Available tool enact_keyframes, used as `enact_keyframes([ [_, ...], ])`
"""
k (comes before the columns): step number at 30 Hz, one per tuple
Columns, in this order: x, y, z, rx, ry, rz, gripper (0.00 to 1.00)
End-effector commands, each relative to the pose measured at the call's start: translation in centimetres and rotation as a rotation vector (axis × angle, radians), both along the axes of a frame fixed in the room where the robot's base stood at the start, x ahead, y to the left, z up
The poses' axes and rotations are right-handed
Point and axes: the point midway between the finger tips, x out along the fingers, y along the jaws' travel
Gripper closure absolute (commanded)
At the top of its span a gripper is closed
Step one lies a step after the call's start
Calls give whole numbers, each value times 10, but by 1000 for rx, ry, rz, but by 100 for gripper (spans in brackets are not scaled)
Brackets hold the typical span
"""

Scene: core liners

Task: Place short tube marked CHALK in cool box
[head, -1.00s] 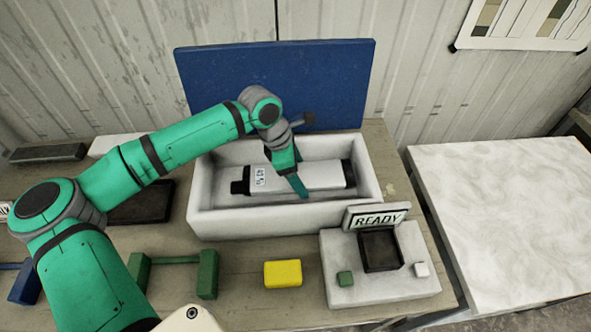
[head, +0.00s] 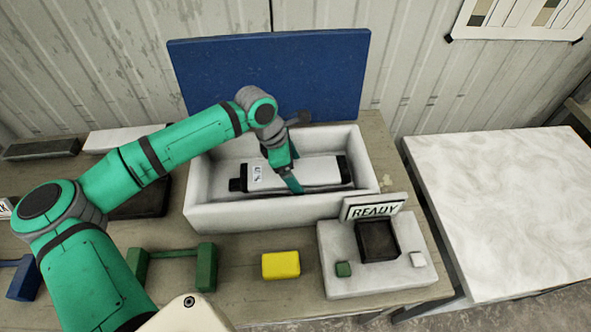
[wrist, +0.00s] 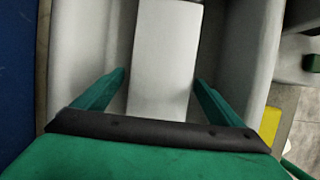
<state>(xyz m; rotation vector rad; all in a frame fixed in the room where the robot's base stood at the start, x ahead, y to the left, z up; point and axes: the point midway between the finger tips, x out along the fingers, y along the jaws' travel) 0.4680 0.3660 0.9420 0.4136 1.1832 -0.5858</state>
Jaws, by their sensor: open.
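The cool box (head: 240,216) is an open white box on the bench, with a blue panel (head: 268,75) upright behind it. A short white tube (head: 315,172) with black end caps lies lengthwise inside it. Its small label near the left end is too small to read. My gripper (head: 289,180) is down inside the box over the tube. In the wrist view, my open fingers (wrist: 160,95) stand on either side of the tube's white body (wrist: 165,55), with gaps visible on both sides.
A yellow block (head: 281,265) and a green stand (head: 177,263) are in front of the box. A white unit with a READY sign (head: 374,207) and dark tray (head: 377,241) stands at front right. A pale table (head: 500,205) to the right is bare.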

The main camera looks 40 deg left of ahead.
Motion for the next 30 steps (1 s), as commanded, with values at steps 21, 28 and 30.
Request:
enact_keyframes([
  [21, -28, 23, 105, 1, -1, 1, 10],
  [28, -32, 26, 115, 0, 0, 3, 10],
  [30, -33, 26, 116, 0, 0, 3, 10],
])
